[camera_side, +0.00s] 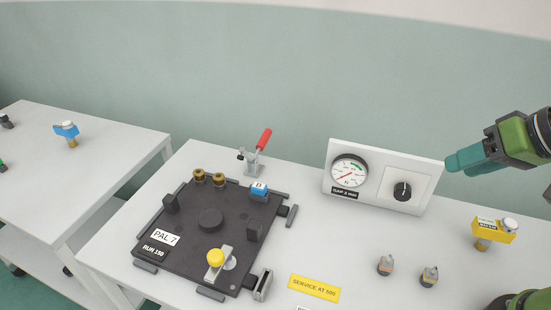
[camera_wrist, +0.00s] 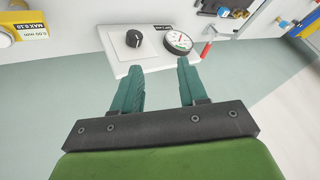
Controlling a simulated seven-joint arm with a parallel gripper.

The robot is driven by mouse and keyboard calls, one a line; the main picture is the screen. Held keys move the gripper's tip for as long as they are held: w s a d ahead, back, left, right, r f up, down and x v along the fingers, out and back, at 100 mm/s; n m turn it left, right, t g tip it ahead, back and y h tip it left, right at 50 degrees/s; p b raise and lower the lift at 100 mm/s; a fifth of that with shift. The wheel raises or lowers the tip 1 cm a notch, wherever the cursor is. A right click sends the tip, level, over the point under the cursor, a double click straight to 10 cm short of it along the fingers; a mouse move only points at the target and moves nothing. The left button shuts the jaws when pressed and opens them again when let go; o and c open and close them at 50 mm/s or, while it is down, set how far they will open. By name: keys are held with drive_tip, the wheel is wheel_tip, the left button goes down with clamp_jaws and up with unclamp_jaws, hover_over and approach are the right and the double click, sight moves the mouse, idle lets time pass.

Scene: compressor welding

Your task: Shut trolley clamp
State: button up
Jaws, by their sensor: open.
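A clamp with a red handle (camera_side: 264,139) and grey metal body stands at the back of the white table, behind the black pallet. Its handle slants up and to the right. In the wrist view the red handle (camera_wrist: 206,48) shows small, beyond my right finger. My gripper (camera_side: 455,165) is at the right in the side view, raised and well away from the clamp, near the right end of the gauge panel. In the wrist view my gripper (camera_wrist: 158,63) has its two teal fingers apart with nothing between them.
A white panel with a dial gauge (camera_side: 349,171) and black knob (camera_side: 402,191) stands between my gripper and the clamp. The black pallet (camera_side: 185,245) carries brass fittings and a yellow knob. Another white table (camera_side: 95,150) stands left.

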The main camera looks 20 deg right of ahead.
sight(265, 137)
drive_tip(key=shift+o, duration=0.7)
wheel_tip(265, 137, up, 6)
drive_tip(key=shift+f, duration=0.2)
drive_tip(key=w+a+r+n+t, duration=0.2)
drive_tip(key=w+n, duration=0.3)
drive_tip(key=w, duration=0.4)
drive_tip(key=w+a+r+n+t+y, duration=0.15)
drive_tip(key=w+n, duration=0.25)
drive_tip(key=w, duration=0.5)
drive_tip(key=w+a+r+n+t+h, duration=0.1)
drive_tip(key=w+a+n+t, duration=0.3)
drive_tip(key=w, duration=0.6)
drive_tip(key=w+a+f+n+t+h, duration=0.1)
drive_tip(key=w+a+f+n+t, duration=0.2)
drive_tip(key=w+n, duration=0.35)
drive_tip(key=w+a+f+n+h, duration=0.1)
drive_tip(key=w+a+f+n, duration=0.1)
drive_tip(key=w+a+n, duration=0.4)
drive_tip(key=f, duration=1.7)
drive_tip(key=w+d+f, duration=0.1)
drive_tip(key=f, duration=0.8)
drive_tip(key=shift+w+f, duration=0.1)
drive_tip(key=shift+f, duration=0.05)
drive_tip(key=shift+w+f, duration=0.2)
drive_tip(key=shift+w, duration=3.55)
